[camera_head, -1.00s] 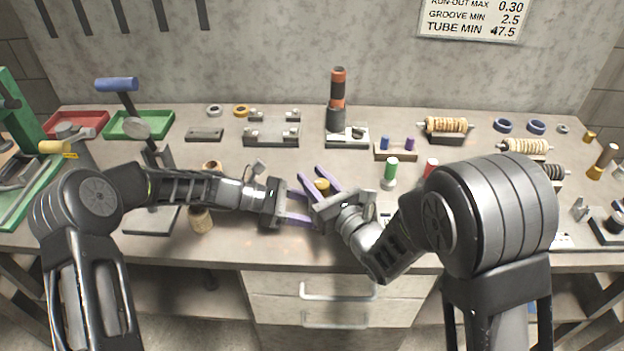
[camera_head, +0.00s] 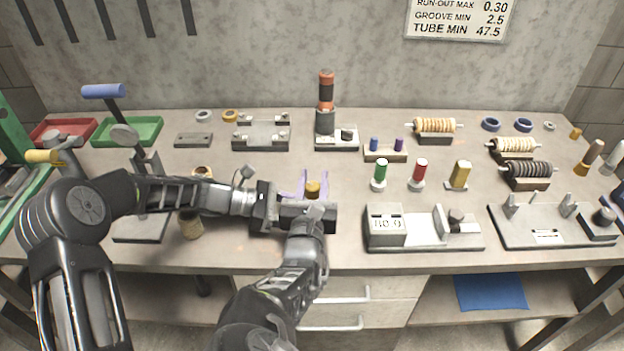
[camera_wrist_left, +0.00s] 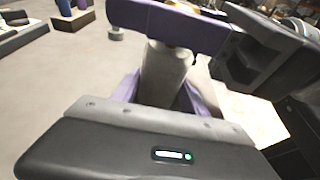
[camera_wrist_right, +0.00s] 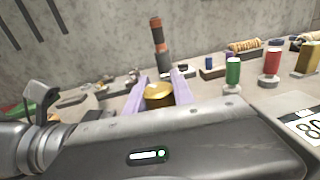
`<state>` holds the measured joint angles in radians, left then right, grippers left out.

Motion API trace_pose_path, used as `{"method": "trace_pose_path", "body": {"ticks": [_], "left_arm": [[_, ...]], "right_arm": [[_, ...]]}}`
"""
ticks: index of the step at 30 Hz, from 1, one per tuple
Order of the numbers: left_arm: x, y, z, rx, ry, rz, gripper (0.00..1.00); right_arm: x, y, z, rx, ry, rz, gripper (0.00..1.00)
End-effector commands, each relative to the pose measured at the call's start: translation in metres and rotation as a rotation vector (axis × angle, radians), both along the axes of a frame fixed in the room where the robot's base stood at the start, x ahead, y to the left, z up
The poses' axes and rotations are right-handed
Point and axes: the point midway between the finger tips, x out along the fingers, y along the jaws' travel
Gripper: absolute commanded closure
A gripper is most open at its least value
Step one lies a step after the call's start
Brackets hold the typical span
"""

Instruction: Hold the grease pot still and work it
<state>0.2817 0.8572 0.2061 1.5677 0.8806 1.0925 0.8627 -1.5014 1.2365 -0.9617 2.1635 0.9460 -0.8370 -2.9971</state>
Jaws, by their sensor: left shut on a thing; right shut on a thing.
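The grease pot has a brass-coloured top (camera_head: 313,188) and a grey body, which shows in the left wrist view (camera_wrist_left: 165,72). It stands upright near the bench's front middle. My left gripper (camera_wrist_left: 160,92) comes from the left and is shut on the grey body, one purple finger on each side. My right gripper (camera_wrist_right: 158,92) comes from the front and is shut on the brass top, above my left fingers. In the head view the right hand hides the pot's body and most of the left fingers.
Right of the pot stand a gauge block reading 80.9 (camera_head: 388,228) and green (camera_head: 380,172) and red (camera_head: 419,172) bottles. Behind is an orange-and-black column (camera_head: 326,95). A small wooden-coloured cylinder (camera_head: 191,225) stands left.

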Motion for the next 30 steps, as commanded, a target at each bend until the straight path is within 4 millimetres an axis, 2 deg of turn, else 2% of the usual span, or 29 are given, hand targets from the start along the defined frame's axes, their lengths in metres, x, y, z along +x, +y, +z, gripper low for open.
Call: {"method": "trace_pose_path", "body": {"ticks": [11,12,18,20,30], "left_arm": [[0.001,0.0019,-0.0012,0.003,0.002,0.005,0.71],[0.0009,0.002,-0.0013,0.003,0.002,0.005,0.71],[0.0005,0.0015,-0.0012,0.003,0.001,0.003,0.71],[0.0004,0.0013,-0.0012,0.003,0.001,0.003,0.71],[-0.0001,0.0005,-0.001,0.002,0.002,0.001,0.71]], "right_arm": [[0.0004,-0.0016,0.0027,0.005,-0.008,-0.01,1.0],[0.0004,-0.0015,0.0028,0.005,-0.008,-0.01,0.69],[0.0001,-0.0008,0.0021,0.004,-0.006,-0.008,0.53],[0.0001,-0.0006,0.002,0.004,-0.006,-0.007,0.48],[0.0,0.0005,0.0054,0.004,-0.005,-0.005,0.48]]}}
